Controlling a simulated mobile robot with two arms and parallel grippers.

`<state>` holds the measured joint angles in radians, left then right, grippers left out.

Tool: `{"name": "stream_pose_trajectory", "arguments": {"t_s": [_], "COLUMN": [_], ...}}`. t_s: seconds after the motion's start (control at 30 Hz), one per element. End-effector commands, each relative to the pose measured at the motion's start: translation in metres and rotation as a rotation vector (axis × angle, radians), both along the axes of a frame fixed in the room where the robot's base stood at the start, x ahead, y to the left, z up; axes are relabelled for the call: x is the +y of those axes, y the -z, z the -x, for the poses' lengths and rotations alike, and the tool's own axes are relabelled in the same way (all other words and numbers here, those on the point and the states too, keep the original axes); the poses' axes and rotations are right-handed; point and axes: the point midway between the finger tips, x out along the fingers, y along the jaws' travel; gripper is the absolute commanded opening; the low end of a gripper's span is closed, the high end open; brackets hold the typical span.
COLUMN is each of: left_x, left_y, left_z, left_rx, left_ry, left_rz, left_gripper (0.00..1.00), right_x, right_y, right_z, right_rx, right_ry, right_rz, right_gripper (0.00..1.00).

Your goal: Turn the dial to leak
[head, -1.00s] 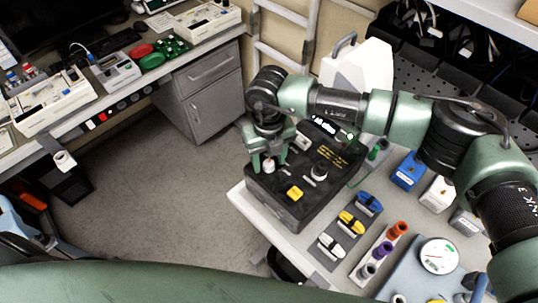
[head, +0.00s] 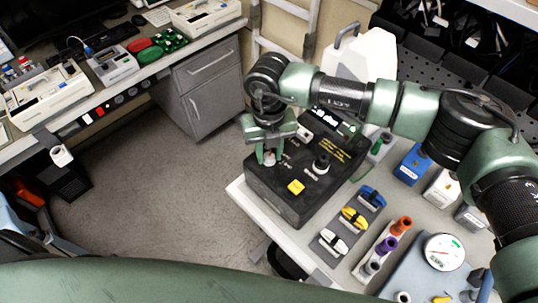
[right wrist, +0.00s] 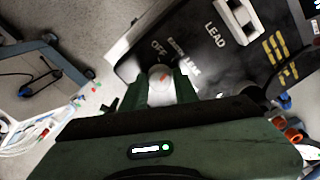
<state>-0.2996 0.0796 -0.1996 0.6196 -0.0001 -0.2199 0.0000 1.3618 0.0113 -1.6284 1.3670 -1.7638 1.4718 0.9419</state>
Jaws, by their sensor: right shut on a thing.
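The black pump box (head: 275,196) sits on the bench, with white printed labels and a yellow button (head: 296,187) on its top. The dial is a pale round knob (head: 269,157) near the box's left corner. My right gripper (head: 268,160) points down over it, shut on it. In the right wrist view the dial (right wrist: 160,80) shows between the two fingers (right wrist: 163,90). Labels reading OFF and LEAD, and a smaller one that looks like LEAK, lie beside it. The dial's pointer mark is too small to read surely. My left gripper is out of view.
A dark knob (head: 321,163) and a lit display (head: 326,120) are on the same box. Coloured clips (head: 354,218) and capped tubes (head: 388,245) lie to the right. A white jug (head: 362,60) stands behind. Open floor is left of the bench.

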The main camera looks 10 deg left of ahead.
Motion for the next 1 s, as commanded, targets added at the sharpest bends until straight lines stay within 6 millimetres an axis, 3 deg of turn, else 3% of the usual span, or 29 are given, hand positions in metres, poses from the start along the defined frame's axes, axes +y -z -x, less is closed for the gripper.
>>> {"name": "stream_pose_trajectory", "arguments": {"t_s": [0.1, 0.5, 1.0], "left_x": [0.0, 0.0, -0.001], "left_y": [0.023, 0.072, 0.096], "left_z": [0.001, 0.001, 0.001], "left_rx": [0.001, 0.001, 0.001], "left_ry": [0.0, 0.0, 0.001], "left_rz": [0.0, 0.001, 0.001], "left_gripper": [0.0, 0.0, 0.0], "right_x": [0.0, 0.0, 0.0], "right_y": [0.006, 0.005, 0.0], "right_z": [-0.001, -0.001, -0.001], "right_rx": [-0.002, -0.004, -0.002], "right_ry": [0.095, 0.42, 0.615], "right_rz": [-0.002, -0.003, -0.001], "right_gripper": [0.0, 0.0, 0.0]}}
